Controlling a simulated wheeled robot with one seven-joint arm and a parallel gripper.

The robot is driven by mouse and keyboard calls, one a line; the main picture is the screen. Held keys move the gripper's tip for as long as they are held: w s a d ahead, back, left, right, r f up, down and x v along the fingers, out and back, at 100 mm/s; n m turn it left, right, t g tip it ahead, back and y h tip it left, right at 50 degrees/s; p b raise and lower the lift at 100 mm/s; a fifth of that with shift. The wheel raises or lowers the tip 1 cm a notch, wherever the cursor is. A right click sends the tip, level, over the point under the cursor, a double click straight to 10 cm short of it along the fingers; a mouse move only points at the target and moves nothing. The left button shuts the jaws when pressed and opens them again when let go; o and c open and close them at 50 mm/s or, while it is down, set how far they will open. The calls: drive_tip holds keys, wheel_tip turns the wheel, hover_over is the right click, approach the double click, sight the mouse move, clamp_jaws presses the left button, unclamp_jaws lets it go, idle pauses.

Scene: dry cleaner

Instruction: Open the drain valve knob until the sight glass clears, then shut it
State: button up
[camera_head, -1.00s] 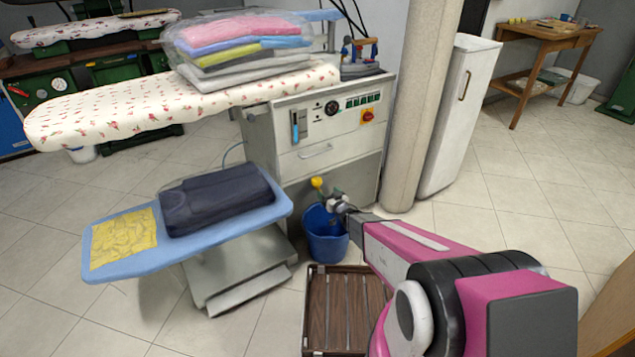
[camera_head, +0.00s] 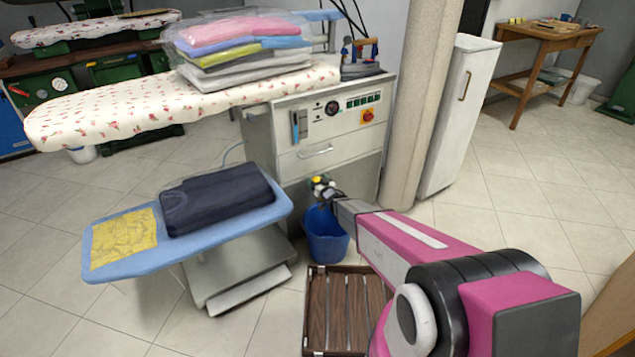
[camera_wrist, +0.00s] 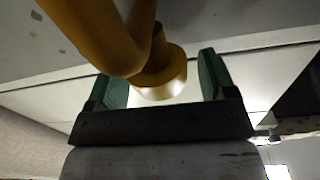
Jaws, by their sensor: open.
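The yellow drain valve knob (camera_head: 317,180) is low on the front of the grey ironing cabinet (camera_head: 340,120), above the blue bucket (camera_head: 326,236). In the wrist view a yellow bent piece with a round, flared end (camera_wrist: 160,82) lies between my green finger pads. I cannot tell which part of it is the knob. My gripper (camera_wrist: 163,78) is open around that end, with visible gaps on both sides. In the head view my gripper (camera_head: 325,188) overlaps the knob and partly hides it. The sight glass (camera_head: 296,126) is a blue-filled vertical tube on the cabinet's front.
A blue sleeve board (camera_head: 140,262) with dark folded cloth (camera_head: 217,198) juts out left of the bucket. A slatted wooden crate (camera_head: 342,312) stands on the floor below my arm. A round column (camera_head: 418,110) and a white locker (camera_head: 460,115) stand to the right.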

drive_tip(key=c, duration=0.9)
drive_tip(key=shift+n+y, duration=0.4)
drive_tip(key=n+g+y, duration=0.3)
drive_tip(key=g+y, duration=0.1)
drive_tip(key=shift+d, duration=0.1)
drive_tip(key=shift+n+g+y, duration=0.8)
drive_tip(key=shift+n+g, duration=0.2)
drive_tip(key=shift+g, duration=0.2)
drive_tip(key=shift+s, duration=0.1)
drive_tip(key=o, duration=0.9)
